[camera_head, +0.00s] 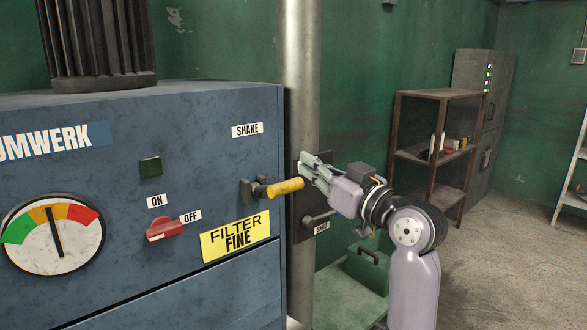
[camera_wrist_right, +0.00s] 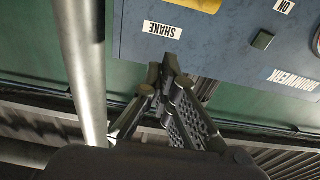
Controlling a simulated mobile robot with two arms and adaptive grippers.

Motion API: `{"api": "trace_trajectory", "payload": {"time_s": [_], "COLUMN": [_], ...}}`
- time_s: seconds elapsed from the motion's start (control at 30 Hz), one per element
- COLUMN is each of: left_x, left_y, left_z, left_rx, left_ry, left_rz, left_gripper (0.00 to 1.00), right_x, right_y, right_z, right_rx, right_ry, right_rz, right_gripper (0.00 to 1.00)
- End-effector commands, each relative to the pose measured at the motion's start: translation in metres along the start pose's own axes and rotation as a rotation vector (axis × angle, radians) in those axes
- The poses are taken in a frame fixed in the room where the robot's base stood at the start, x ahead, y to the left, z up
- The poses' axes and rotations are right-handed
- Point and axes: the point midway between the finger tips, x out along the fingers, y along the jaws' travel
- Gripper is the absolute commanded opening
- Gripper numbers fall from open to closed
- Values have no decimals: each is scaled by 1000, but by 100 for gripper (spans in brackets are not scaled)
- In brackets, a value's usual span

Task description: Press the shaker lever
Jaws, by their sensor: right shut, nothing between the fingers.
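The shaker lever (camera_head: 285,187) has a yellow handle on a dark mount. It sticks out from the front of the blue machine, below the SHAKE label (camera_head: 247,129), which shows upside down in the right wrist view (camera_wrist_right: 162,29). My right gripper (camera_head: 306,168) is shut and empty. In the head view it is just right of the handle's free end and slightly above it; I cannot tell whether they touch. In the right wrist view its closed fingers (camera_wrist_right: 162,78) are near the label, and a cut-off yellow shape is at the top edge. My left gripper is not in view.
The blue machine (camera_head: 130,195) carries a gauge (camera_head: 53,233), a red switch (camera_head: 164,229) and a yellow FILTER FINE sign (camera_head: 235,238). A vertical pipe (camera_head: 300,90) stands behind the gripper. A dark plate with another handle (camera_head: 318,217) is below it. A shelf (camera_head: 437,96) stands farther back.

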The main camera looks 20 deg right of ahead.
Motion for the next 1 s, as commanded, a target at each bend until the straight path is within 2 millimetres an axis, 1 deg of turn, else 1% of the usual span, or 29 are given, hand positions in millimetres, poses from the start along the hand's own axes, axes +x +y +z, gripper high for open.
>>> {"api": "trace_trajectory", "payload": {"time_s": [0.03,0.3,0.33,0.4,0.53,0.7,1.0], "left_x": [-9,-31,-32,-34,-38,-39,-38], "left_y": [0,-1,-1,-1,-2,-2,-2], "left_z": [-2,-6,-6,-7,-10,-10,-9], "left_rx": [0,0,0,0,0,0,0], "left_ry": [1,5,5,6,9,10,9], "left_rz": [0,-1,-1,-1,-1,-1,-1], "left_gripper": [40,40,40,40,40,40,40], "right_x": [13,70,65,59,54,52,51], "right_y": [-1,-1,0,-1,0,0,0], "right_z": [-4,-4,7,18,31,38,38], "right_rx": [7,5,5,5,2,0,0], "right_ry": [-1,-2,-6,-5,-2,-1,0], "right_rz": [-2,-2,1,0,0,0,0], "right_gripper": [0,0,0,0,0,0,0]}}
